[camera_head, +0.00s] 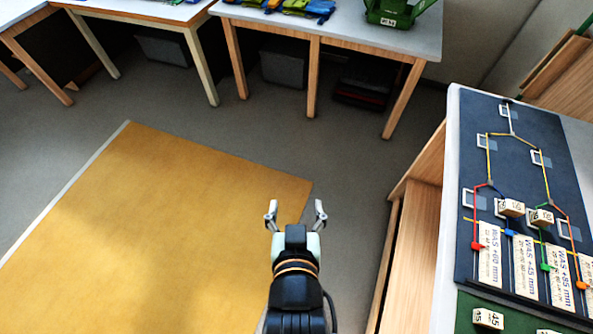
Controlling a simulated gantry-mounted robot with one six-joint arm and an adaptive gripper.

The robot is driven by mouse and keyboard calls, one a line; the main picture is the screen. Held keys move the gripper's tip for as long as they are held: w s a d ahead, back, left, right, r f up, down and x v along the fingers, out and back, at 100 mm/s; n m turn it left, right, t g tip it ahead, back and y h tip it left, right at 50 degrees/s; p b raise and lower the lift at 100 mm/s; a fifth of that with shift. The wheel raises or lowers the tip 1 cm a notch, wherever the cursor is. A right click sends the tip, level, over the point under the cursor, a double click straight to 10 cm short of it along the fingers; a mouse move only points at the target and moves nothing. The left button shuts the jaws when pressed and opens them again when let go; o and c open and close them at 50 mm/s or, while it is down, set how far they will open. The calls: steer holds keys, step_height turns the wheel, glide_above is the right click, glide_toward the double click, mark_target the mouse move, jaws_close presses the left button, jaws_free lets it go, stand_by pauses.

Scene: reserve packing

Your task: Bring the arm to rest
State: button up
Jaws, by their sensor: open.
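My gripper (296,212) is at the lower middle of the head view, its two grey fingers spread apart with nothing between them. It points away from the camera, over the floor at the right edge of the yellow mat. My arm reaches up to it from the bottom edge of the picture. The gripper appears clear of the wooden bench on the right, and its height above the floor cannot be told.
A dark board (520,160) with coloured lines, white labels and small numbered blocks (542,217) lies on the right bench. A white table (340,30) at the back bears a green crate (398,12) and colourful items. The yellow floor mat (150,220) is bare.

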step_height(320, 180, up, 34)
steer(key=p, duration=3.3)
steer(key=shift+d+f, duration=0.15)
steer(key=shift+f, duration=0.05)
